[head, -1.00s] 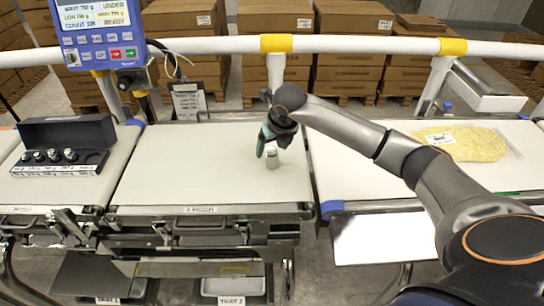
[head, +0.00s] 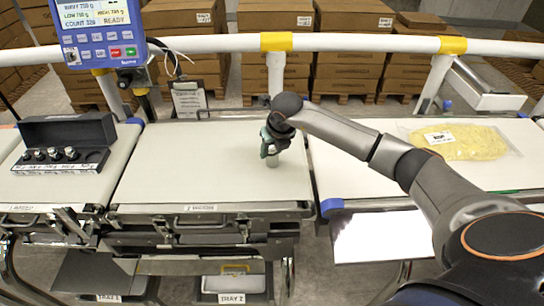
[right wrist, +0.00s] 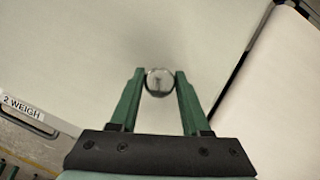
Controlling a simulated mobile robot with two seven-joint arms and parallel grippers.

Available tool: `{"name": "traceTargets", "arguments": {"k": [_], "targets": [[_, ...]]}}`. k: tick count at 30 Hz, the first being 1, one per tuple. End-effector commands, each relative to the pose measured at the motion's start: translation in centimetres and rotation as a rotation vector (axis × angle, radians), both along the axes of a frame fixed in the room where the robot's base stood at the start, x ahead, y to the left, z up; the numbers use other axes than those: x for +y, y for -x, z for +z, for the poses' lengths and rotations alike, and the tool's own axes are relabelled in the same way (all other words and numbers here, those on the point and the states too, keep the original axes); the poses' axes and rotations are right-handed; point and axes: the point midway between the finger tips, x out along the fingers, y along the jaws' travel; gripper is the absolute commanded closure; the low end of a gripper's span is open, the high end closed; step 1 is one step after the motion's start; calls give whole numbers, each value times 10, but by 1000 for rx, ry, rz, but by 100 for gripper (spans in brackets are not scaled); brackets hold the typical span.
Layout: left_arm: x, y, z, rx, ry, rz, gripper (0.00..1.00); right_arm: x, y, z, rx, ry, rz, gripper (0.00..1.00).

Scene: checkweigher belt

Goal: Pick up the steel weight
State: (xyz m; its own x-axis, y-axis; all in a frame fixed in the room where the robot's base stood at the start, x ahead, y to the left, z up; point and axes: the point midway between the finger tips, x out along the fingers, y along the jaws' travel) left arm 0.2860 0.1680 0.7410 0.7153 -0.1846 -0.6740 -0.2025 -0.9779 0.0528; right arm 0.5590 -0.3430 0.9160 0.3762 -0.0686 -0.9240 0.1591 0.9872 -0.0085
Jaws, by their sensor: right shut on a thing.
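The steel weight (head: 272,160) is a small shiny cylinder standing on the right part of the middle weigh belt (head: 190,165). In the right wrist view its round top (right wrist: 160,82) shows between the two green fingers. My right gripper (head: 271,150) points down from above and is shut on the weight, a finger on each side. In the right wrist view the right gripper (right wrist: 160,92) has its fingertips against the weight's sides. The weight's upper part is hidden by the gripper in the head view. My left gripper is not in view.
A black case (head: 66,145) with several small weights stands on the left belt. A bag of yellow food (head: 462,142) lies on the right belt. A blue display unit (head: 100,30) and a white rail (head: 350,43) with yellow bands stand behind. The middle belt's left part is clear.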

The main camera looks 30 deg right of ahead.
Motion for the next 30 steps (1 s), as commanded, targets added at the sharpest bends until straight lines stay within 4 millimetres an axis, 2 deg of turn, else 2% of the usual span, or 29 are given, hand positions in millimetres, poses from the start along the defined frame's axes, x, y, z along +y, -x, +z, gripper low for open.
{"name": "traceTargets", "arguments": {"k": [1,6,30], "targets": [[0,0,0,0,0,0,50,0,0,0,-1,0,0,82],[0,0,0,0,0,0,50,0,0,0,-1,0,0,100],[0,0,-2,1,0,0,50,0,-2,7,-6,-1,0,100]]}}
